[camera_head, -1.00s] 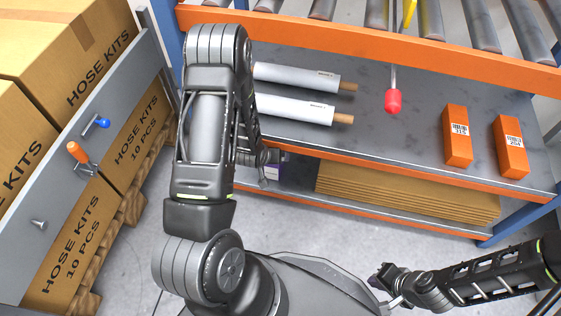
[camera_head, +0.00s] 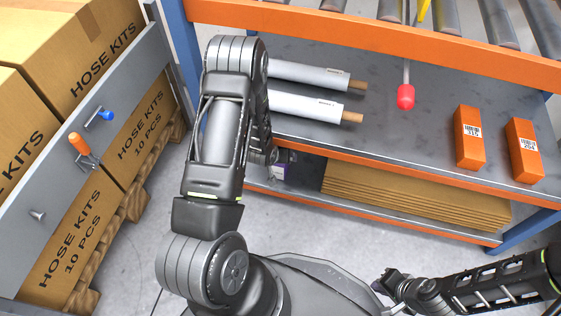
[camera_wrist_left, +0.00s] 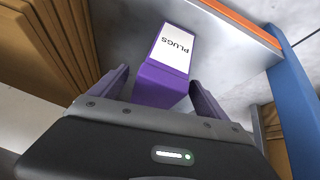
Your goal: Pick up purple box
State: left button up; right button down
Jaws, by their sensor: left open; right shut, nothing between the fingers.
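The purple box (camera_wrist_left: 163,84) has a white label reading PLUGS. In the left wrist view it lies between the two fingers of my left gripper (camera_wrist_left: 160,82), which is open around its near end. I cannot tell whether either finger touches it. My right gripper (camera_head: 388,282) is shut and empty at the lower right, away from the shelves.
Flat cardboard (camera_head: 410,196) is stacked on the lower shelf right of the purple box. The upper shelf (camera_head: 400,140) overhangs it, holding white rolls (camera_head: 305,105) and orange boxes (camera_head: 469,138). A blue post (camera_wrist_left: 290,95) stands right in the wrist view. Hose-kit cartons (camera_head: 140,130) stand left.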

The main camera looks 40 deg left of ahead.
pick_arm(q)
jog(key=shift+x, duration=1.15)
jog(key=shift+r, duration=0.1)
jog(key=shift+c, duration=0.5)
jog(key=shift+d, duration=0.1)
grip_shut()
